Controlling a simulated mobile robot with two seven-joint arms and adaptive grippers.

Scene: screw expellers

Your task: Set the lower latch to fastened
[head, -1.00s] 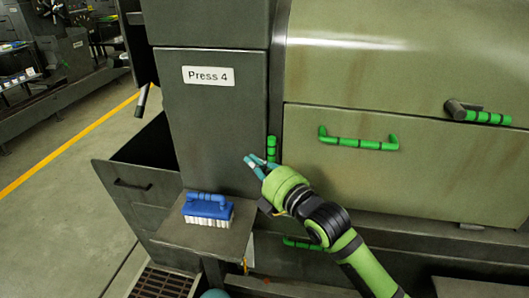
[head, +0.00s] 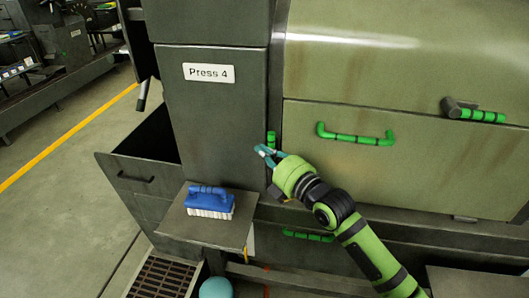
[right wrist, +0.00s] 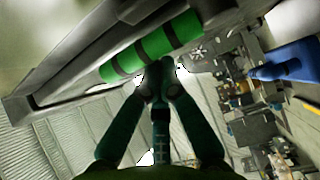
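A short upright green grip (head: 271,138) shows at the left edge of the press's lower panel, its lower end hidden behind my right gripper. My right gripper (head: 266,151) is at this grip; in the right wrist view its fingertips (right wrist: 160,72) come together just below a green grip with dark bands (right wrist: 155,48). The fingers look shut, with nothing seen between them; contact is unclear. Another latch (head: 475,113), with a dark pivot and green grip, lies sideways at the upper right. I cannot tell for sure which latch is the lower one. My left gripper is not in view.
A green bar handle (head: 357,136) is on the lower panel (head: 400,175). A blue brush (head: 209,203) sits on a small shelf (head: 180,225) at left. An open drawer (head: 135,180) juts out beyond it. Another green handle (head: 308,236) is low down, partly behind my arm.

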